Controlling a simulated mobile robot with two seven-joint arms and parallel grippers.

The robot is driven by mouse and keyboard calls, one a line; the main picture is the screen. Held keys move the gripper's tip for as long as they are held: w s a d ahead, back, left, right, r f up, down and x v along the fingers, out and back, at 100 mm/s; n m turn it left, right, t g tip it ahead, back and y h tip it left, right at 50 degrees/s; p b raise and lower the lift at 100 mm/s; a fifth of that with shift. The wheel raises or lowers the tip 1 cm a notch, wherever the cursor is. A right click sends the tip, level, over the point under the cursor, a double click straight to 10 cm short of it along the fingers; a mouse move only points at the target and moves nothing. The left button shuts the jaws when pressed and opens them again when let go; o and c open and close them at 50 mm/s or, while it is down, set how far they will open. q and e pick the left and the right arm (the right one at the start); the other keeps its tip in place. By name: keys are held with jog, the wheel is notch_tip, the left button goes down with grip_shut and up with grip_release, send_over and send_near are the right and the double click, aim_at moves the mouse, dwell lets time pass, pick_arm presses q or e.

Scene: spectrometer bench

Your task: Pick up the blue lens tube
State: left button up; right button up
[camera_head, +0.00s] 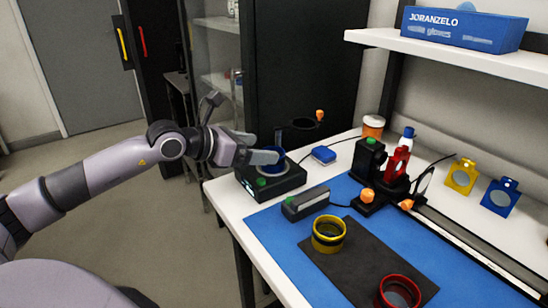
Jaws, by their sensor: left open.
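The blue lens tube (271,169) stands on a black box-shaped device (288,184) at the near left corner of the bench. My left gripper (272,148) is at the tube, reaching in from the left, with its fingers at the height of the tube's top. The gripper is open. One grey finger covers part of the tube's rim, so I cannot tell whether the fingers touch it. My right gripper is not in view.
A yellow ring tube (328,246) and a red ring tube (400,292) stand on a dark mat (350,268). A grey box (306,203) and a small blue box (323,154) are near the device. Red and black optics (398,165) stand farther right.

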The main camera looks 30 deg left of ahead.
aim_at(282, 153)
pick_arm(q)
jog(key=shift+s+f+p+x, duration=0.15)
jog(key=shift+p+x, duration=0.1)
jog(key=shift+x, duration=0.65)
jog(key=shift+f+p+x, duration=0.2)
jog(key=shift+x, duration=0.7)
jog(key=shift+s+f+p+x, duration=0.15)
jog(key=shift+p+x, duration=0.1)
jog(key=shift+x, duration=0.6)
jog(key=c, duration=1.1)
jog(key=shift+c, duration=0.5)
jog(key=shift+r, duration=0.15)
